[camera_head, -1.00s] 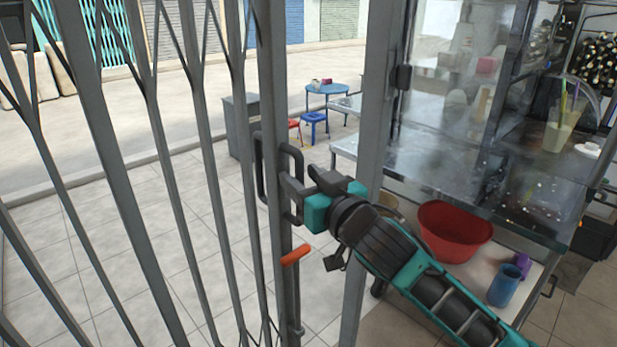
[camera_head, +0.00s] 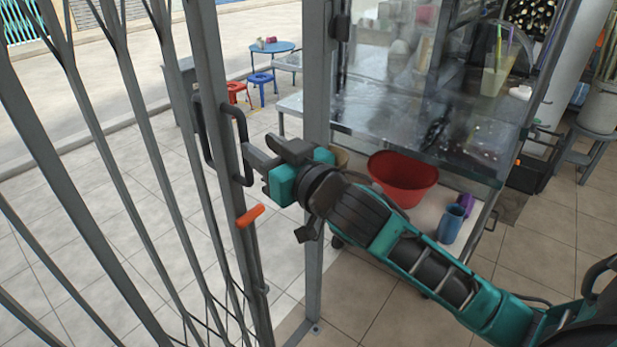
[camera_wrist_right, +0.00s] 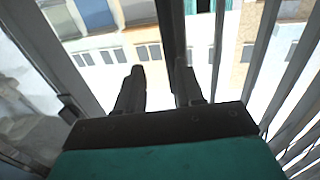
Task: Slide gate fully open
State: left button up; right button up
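The gate is a grey folding lattice of bars (camera_head: 150,180) filling the left of the head view. Its leading upright (camera_head: 212,60) carries a dark loop handle (camera_head: 243,135) and an orange lever (camera_head: 251,215). A gap separates this upright from the fixed grey post (camera_head: 317,80) to its right. My right gripper (camera_head: 258,162) reaches leftward to the handle, with its fingertips right beside the loop. In the right wrist view, the two fingers (camera_wrist_right: 158,92) stand apart, with a dark bar near the right finger. I cannot tell whether they touch the handle. My left gripper is out of view.
Right of the post is a glass-fronted metal stall (camera_head: 430,130) with a red basin (camera_head: 402,180) and a blue cup (camera_head: 451,224) below. A blue table (camera_head: 272,47) and stools stand outside beyond the gate. Tiled floor is clear at the lower right.

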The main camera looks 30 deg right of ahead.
jog(key=s+d+p, duration=0.1)
jog(key=s+p, duration=0.2)
jog(key=s, duration=0.7)
jog(key=shift+s+d, duration=0.2)
jog(key=shift+d, duration=0.2)
dwell(0.4)
dwell(0.4)
